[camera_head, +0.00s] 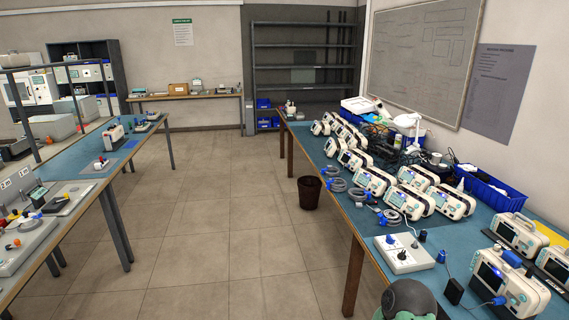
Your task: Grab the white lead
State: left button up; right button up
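Several coiled pale grey-white leads lie on the right bench: one coil (390,218) near the front monitors, one coil (357,194) behind it, and one coil (338,184) further back. I cannot tell which of them is the white lead. Blue connectors show beside the coils. Several white patient monitors (408,201) stand in rows next to the coils. Neither gripper is in view. A rounded grey and green part at the bottom edge seems to be my own arm, but no fingers show.
A white box with knobs (404,255) and a black block (453,291) stand on the right bench (443,234). A blue bin (489,189) stands near the wall. A dark waste bin (309,192) stands on the floor. The aisle between the benches is otherwise clear.

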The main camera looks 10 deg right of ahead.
aim_at(391, 215)
jog(key=i+z, duration=0.1)
jog(key=i, duration=0.5)
jog(key=i+j+z, duration=0.1)
jog(key=i, duration=0.5)
jog(key=i+j+z, duration=0.1)
jog(key=i, duration=0.55)
